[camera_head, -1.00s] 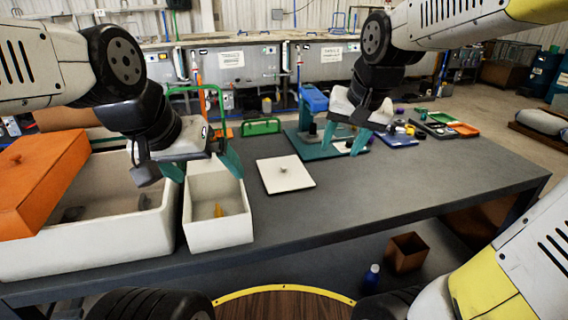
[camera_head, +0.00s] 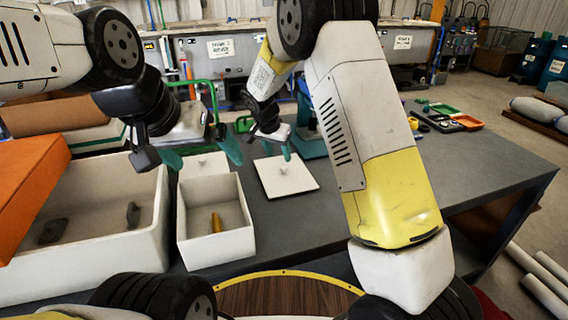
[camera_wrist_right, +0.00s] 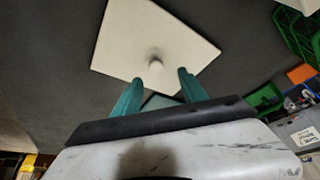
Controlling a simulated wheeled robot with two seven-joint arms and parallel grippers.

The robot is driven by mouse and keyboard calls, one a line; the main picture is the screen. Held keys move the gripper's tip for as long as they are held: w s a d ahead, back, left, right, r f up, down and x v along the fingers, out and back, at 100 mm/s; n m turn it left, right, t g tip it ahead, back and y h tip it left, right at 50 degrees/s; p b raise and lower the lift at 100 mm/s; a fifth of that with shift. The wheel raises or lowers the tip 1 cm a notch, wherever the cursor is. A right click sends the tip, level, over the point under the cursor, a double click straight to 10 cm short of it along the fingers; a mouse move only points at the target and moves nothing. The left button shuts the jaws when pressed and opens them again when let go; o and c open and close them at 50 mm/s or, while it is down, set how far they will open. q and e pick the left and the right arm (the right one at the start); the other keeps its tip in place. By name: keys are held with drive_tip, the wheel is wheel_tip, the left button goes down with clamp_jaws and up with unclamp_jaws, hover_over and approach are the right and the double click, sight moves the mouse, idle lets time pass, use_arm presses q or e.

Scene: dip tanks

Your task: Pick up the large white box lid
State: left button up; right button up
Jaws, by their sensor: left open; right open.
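The large white box lid (camera_head: 302,184) is a flat white square with a small central knob. It lies flat on the grey table, right of the open white box (camera_head: 215,246), and also shows in the right wrist view (camera_wrist_right: 190,45). My right gripper (camera_head: 287,153) is open just above the lid. In the right wrist view its teal fingertips (camera_wrist_right: 161,79) are spread close to the knob; I cannot tell the height gap. My left gripper (camera_head: 203,155) is open and empty above the back of the white box. A smaller white knobbed lid (camera_head: 212,169) shows behind that box.
A larger white bin (camera_head: 100,265) holding dark pieces stands at the left, with an orange lid (camera_head: 32,185) leaning over it. The white box holds a yellow piece (camera_head: 216,222). Green, orange and dark trays (camera_head: 465,122) lie at the table's back right. Clear table lies right of my right arm.

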sight(284, 167)
drive_tip(key=x, duration=0.6)
drive_tip(key=shift+s+d+f, duration=0.1)
drive_tip(key=shift+d+f, duration=0.2)
drive_tip(key=shift+d, duration=0.1)
clamp_jaws()
